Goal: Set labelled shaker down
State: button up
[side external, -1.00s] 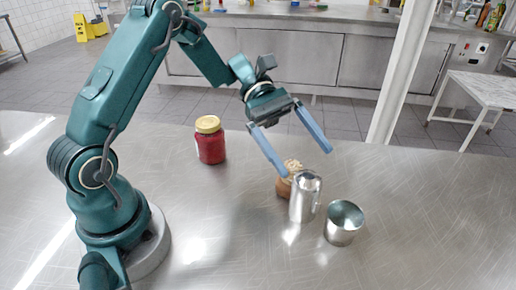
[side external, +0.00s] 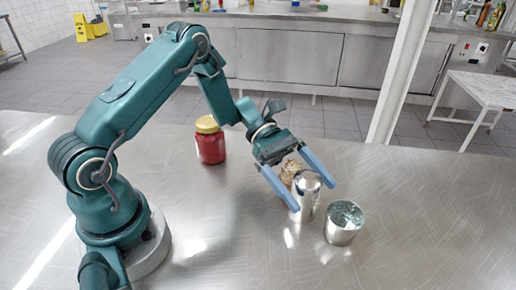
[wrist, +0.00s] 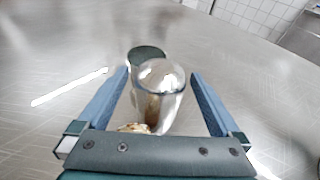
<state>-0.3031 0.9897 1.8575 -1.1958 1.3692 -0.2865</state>
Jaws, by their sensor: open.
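A shiny metal shaker with a domed top (side external: 306,196) stands upright on the steel table; I see no label on it. It also shows in the wrist view (wrist: 162,85), between my two blue fingers. My gripper (side external: 314,197) is open, with one finger on each side of the shaker's upper part. In the wrist view a gap shows between the shaker and each finger of my gripper (wrist: 160,73).
An open metal cup (side external: 343,224) stands close beside the shaker, and beyond it in the wrist view (wrist: 148,52). A brown pot with pale contents (side external: 290,170) is partly hidden behind the gripper. A red jar with a yellow lid (side external: 210,142) stands further left. The table's front is clear.

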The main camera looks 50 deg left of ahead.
grip_shut()
jog(key=shift+r, duration=0.15)
